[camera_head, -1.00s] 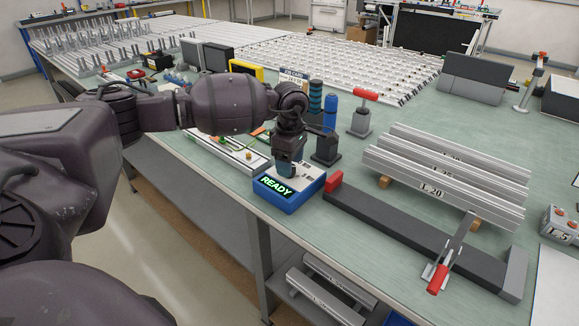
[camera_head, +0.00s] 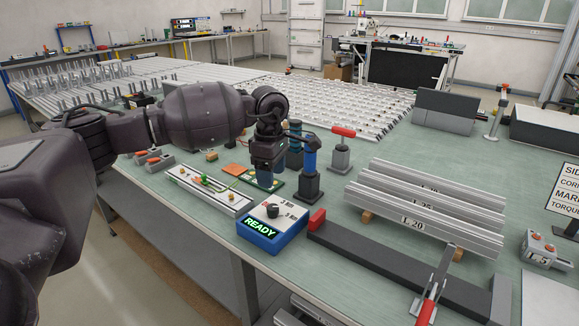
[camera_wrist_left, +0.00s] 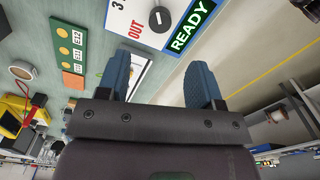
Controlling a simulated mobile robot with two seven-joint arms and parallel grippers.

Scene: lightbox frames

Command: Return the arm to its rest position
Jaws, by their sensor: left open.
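My left arm comes in from the left in the head view. Its gripper (camera_head: 265,178) points down above the bench, behind the blue control box (camera_head: 272,228) with a green READY display and a black knob. In the left wrist view the two blue fingers (camera_wrist_left: 160,85) stand wide apart with nothing between them. The control box's face also shows there (camera_wrist_left: 185,30), at the top beyond the fingers. The left gripper is open, empty and apart from the box. My right gripper is not in view.
A green board (camera_head: 266,180) and a white fixture (camera_head: 208,190) lie near the gripper. Blue-and-black tools (camera_head: 309,160) stand just right of it. Aluminium profiles (camera_head: 425,215) and a dark rail with a red clamp (camera_head: 400,265) lie further right.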

